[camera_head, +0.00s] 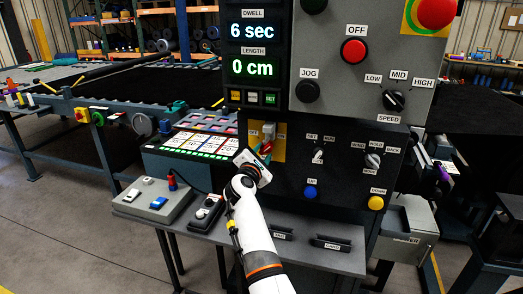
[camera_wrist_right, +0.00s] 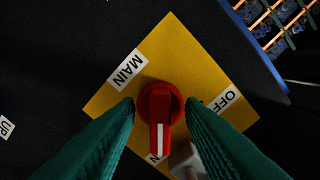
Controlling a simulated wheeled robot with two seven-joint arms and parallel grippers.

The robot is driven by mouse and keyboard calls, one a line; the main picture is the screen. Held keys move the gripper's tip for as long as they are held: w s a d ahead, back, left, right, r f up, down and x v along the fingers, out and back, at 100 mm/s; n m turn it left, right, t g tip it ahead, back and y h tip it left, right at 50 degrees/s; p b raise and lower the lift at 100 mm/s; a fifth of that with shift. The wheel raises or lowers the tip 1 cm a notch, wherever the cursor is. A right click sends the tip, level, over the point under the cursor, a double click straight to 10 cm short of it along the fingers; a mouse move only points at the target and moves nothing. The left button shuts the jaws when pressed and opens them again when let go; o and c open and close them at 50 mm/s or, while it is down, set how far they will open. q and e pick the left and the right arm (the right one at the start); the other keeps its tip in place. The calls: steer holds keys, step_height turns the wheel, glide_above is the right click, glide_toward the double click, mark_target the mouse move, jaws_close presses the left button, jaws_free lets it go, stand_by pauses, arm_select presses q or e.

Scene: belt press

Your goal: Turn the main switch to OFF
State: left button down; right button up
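The main switch is a red knob (camera_wrist_right: 159,105) with a white pointer line, on a yellow plate (camera_wrist_right: 190,65) labelled MAIN. Its pointer is toward the partly hidden ON label (camera_wrist_right: 153,158); the OFF label (camera_wrist_right: 226,99) is to the right in the wrist view. My right gripper (camera_wrist_right: 160,106) is open, with one green finger on each side of the knob; I cannot tell whether they touch it. My left gripper is out of view.
Right of the switch are a SET/RUN selector (camera_head: 318,155), a WIND/HOLD/BACK selector (camera_head: 373,160), a blue button (camera_head: 310,192) and a yellow button (camera_head: 376,203). A grey shelf (camera_head: 300,250) juts out below. A small control box (camera_head: 155,198) is at the left.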

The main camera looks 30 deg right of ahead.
steer(key=shift+s, duration=0.1)
jaws_close()
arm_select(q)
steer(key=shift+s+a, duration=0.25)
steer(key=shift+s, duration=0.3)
